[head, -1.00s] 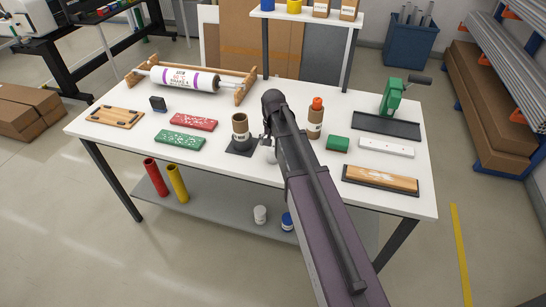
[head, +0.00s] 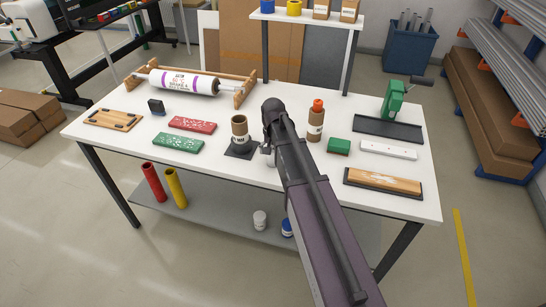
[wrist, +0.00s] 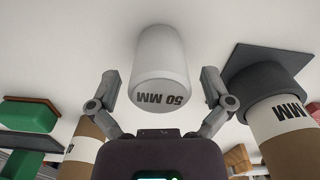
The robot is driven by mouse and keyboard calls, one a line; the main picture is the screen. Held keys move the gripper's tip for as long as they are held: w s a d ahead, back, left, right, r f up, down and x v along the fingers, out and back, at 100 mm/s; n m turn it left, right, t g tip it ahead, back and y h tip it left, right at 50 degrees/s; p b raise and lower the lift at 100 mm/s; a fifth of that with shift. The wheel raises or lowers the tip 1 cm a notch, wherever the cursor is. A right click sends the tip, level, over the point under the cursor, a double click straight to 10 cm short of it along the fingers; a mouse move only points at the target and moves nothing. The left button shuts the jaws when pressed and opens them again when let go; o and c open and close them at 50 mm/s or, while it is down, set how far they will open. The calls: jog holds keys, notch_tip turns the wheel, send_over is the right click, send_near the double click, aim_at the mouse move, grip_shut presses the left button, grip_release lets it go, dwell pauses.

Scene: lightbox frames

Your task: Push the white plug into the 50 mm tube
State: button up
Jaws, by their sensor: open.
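The white plug (wrist: 160,60), marked "50 MM", stands on the table between the two fingers of my gripper (wrist: 160,82) in the wrist view. The fingers are open, one on each side, with a visible gap to the plug. In the head view my arm hides most of the plug and the gripper. The brown cardboard tube (head: 240,130) stands upright in a dark square base, left of my gripper. In the wrist view this tube (wrist: 284,138) is at the right, with a label of which only "MM" reads. Its open top faces up in the head view.
A brown tube with an orange top (head: 316,122) stands close on the right of my arm. A green block (head: 338,146) and a white bar (head: 388,149) lie further right. Red (head: 193,124) and green (head: 178,142) boards lie left of the dark base.

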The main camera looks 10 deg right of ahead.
jog(key=c, duration=1.2)
jog(key=shift+r, duration=0.1)
notch_tip(320, 180, up, 4)
jog(key=p, duration=0.3)
jog(key=shift+f+p, duration=0.25)
jog(key=shift+p, duration=0.1)
jog(key=s, duration=0.5)
jog(key=s+r+p, duration=0.1)
jog(key=s, duration=1)
jog(key=shift+r, duration=0.15)
